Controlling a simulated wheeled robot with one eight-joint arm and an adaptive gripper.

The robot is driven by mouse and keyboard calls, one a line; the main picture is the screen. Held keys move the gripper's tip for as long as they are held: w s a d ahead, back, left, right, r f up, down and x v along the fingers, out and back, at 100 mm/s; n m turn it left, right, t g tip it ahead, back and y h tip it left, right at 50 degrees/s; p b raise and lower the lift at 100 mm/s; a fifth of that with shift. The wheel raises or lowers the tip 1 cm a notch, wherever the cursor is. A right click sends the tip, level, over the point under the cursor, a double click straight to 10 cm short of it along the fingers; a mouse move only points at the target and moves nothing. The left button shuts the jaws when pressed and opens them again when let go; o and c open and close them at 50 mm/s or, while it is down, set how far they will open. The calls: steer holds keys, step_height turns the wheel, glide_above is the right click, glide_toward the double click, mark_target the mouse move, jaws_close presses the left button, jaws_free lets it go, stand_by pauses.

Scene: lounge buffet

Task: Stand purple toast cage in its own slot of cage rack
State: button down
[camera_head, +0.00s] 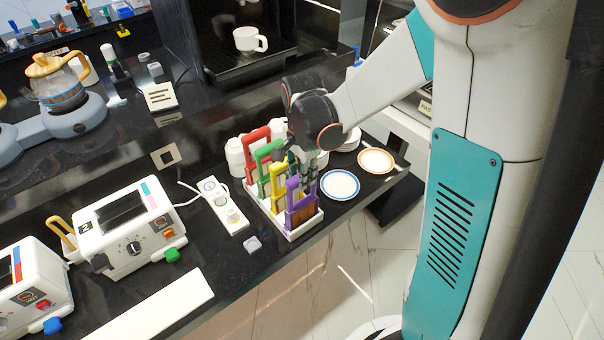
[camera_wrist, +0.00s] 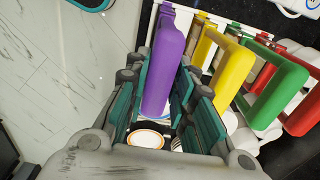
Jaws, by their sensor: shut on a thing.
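The purple toast cage (camera_head: 297,203) stands upright at the near end of the white cage rack (camera_head: 310,226), with brown toast showing inside it. Its lower part is at the rack; whether it is fully seated in the slot I cannot tell. In the wrist view its purple handle (camera_wrist: 164,66) lies between the fingers of my gripper (camera_wrist: 160,118), which is shut on it. In the head view my gripper (camera_head: 312,178) is partly hidden behind the cage. The yellow (camera_head: 278,183), green (camera_head: 262,165) and red (camera_head: 257,145) cages stand in the rack behind it.
A blue-rimmed plate (camera_head: 340,184) and an orange-rimmed plate (camera_head: 376,161) lie right of the rack. White cups (camera_head: 235,157) stand behind it. A power strip (camera_head: 222,205) and a toaster (camera_head: 126,232) are to the left. The counter's front edge is close to the rack.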

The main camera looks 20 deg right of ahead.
steer(key=shift+f, duration=0.35)
steer(key=c, duration=1.3)
jaws_free()
steer(key=shift+r, duration=0.1)
steer(key=shift+r+p, duration=2.25)
steer(key=shift+r, duration=1.25)
steer(key=shift+s, duration=0.1)
